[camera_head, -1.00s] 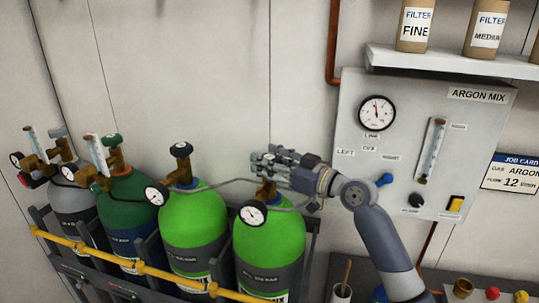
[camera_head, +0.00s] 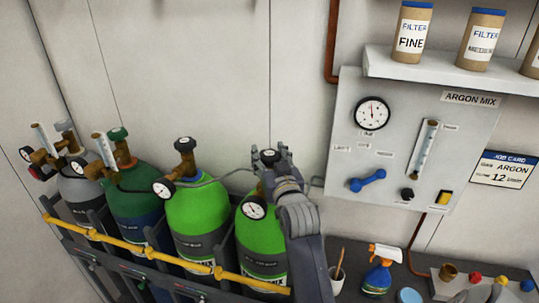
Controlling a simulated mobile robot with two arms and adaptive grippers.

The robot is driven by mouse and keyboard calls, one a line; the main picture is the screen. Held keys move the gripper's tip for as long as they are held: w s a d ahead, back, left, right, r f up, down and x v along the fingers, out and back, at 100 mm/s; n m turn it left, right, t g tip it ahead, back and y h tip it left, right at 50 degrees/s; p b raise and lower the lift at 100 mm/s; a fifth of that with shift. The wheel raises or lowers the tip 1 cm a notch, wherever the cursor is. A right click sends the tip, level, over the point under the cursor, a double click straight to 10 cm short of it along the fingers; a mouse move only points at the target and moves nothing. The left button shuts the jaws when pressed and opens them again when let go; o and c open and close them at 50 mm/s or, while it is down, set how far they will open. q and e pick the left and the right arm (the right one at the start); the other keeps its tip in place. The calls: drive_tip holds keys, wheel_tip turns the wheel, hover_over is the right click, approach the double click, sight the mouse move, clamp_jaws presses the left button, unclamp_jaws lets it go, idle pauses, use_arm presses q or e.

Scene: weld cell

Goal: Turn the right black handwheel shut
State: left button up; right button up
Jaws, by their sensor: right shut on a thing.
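Two bright green cylinders stand side by side in the rack. The right black handwheel (camera_head: 269,156) tops the valve of the right green cylinder (camera_head: 258,238). My right gripper (camera_head: 268,154) is shut on this handwheel, and its fingers hide most of it. My right arm comes up from the bottom, in front of the cylinder's right side. A round gauge (camera_head: 254,208) hangs below the valve. The left black handwheel (camera_head: 184,144) sits free on the left green cylinder (camera_head: 200,205). My left gripper is out of view.
A yellow bar (camera_head: 150,256) runs across the cylinders' front. The argon panel (camera_head: 400,110) on the wall carries a gauge, a flow tube and a blue lever (camera_head: 367,181). A spray bottle (camera_head: 379,270) and a cup (camera_head: 337,278) stand on the bench right of my arm.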

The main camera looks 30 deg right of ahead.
sight(269, 153)
drive_tip(key=shift+r+m+h, duration=0.1)
drive_tip(key=shift+m+h, duration=0.2)
drive_tip(key=shift+h, duration=0.1)
drive_tip(key=o, duration=1.1)
wheel_tip(269, 153, up, 10)
drive_tip(key=shift+f, duration=0.1)
idle(0.5)
